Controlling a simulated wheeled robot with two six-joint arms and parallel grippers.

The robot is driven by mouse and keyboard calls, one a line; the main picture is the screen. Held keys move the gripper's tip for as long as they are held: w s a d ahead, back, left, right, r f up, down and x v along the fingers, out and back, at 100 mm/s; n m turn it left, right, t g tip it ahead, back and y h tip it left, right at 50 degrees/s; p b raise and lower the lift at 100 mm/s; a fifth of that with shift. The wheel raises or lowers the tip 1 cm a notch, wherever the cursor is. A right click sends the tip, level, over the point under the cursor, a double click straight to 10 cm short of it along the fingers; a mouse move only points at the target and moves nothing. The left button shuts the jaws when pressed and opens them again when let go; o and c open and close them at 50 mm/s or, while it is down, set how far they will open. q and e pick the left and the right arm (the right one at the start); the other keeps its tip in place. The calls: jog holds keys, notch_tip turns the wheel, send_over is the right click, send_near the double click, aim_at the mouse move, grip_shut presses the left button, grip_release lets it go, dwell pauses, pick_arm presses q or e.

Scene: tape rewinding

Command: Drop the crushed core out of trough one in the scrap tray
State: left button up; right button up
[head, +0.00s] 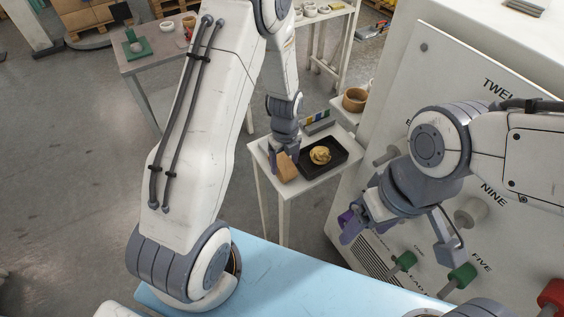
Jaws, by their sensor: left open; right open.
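The black scrap tray (338,165) sits on a small white side table beyond my blue deck. A crumpled yellow-gold wad (320,155) lies in it. A tan, cardboard-like piece (289,170) is at the tray's left edge, directly below my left gripper (284,156). It may be the crushed core; I cannot tell whether it rests in the tray or touches the fingers. My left gripper is open, its fingers partly hidden. My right gripper (398,238) is open, with spread fingers in front of the labelled white panel. I cannot make out trough one.
The white panel (408,85) fills the right, with a grey peg (470,212), green pegs (462,276) and a red peg (552,293) sticking out. A brown round container (355,99) stands behind the tray.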

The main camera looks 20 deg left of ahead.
pick_arm(q)
jog(key=shift+f, duration=0.55)
jog(key=c, duration=1.1)
jog(key=shift+r, duration=0.2)
